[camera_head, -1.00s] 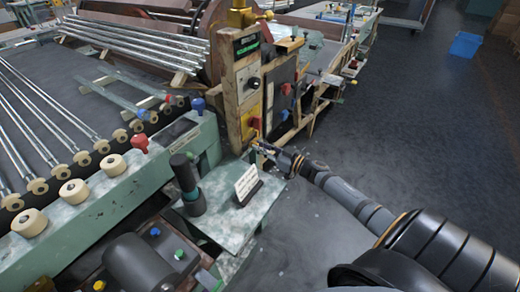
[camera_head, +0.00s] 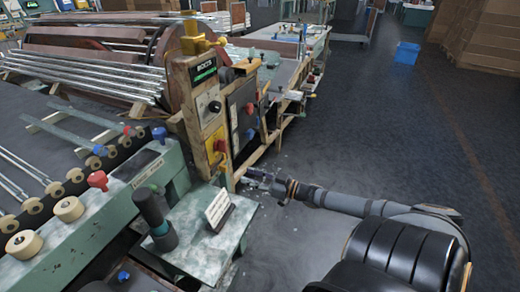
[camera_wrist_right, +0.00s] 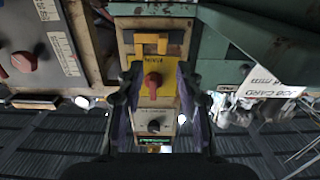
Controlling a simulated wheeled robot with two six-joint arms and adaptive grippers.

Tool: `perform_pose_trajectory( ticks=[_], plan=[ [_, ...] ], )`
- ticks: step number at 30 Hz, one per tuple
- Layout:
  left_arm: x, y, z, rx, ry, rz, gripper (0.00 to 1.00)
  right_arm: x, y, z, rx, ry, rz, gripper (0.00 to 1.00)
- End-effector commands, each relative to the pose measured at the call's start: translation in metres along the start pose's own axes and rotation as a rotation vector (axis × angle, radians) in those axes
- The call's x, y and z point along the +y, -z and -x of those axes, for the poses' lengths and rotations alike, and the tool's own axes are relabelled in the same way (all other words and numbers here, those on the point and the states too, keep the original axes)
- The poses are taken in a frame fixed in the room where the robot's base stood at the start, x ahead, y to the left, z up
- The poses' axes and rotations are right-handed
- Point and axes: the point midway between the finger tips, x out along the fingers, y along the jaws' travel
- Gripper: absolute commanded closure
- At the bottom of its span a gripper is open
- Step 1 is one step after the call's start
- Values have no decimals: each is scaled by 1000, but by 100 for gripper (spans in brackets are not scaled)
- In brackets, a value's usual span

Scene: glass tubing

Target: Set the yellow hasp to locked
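The yellow hasp (camera_wrist_right: 151,43) shows in the right wrist view as a small yellow bracket on a beige panel (camera_wrist_right: 178,28), beside a red rotary knob (camera_wrist_right: 153,82) on a yellow plate. In the head view the hasp (camera_head: 223,167) is small, low on the upright panel, below the red knob (camera_head: 219,146); its exact position is hard to read. My right gripper (camera_head: 251,180) is just right of the panel's lower part, apart from it. In the right wrist view its two fingers (camera_wrist_right: 157,75) are spread and empty, framing the red knob in the picture.
A small green table (camera_head: 195,250) with a white card (camera_head: 218,207) and a dark cylinder (camera_head: 155,215) stands left of my right gripper. A roller conveyor with glass tubes lies at the left.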

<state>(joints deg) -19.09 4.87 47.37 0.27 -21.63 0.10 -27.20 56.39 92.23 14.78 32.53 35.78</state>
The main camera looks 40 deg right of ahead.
Motion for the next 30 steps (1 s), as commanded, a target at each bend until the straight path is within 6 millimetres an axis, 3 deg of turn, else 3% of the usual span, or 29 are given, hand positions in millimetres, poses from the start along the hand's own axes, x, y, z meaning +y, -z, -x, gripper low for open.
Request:
perform_pose_trajectory(
  ticks=[9,30],
  plan=[
    [0,0,0,0,0,0,60,0,0,33,-2,1,-1,64],
    [0,0,0,0,-1,0,60,5,-5,38,-10,-21,3,64]
  ],
)
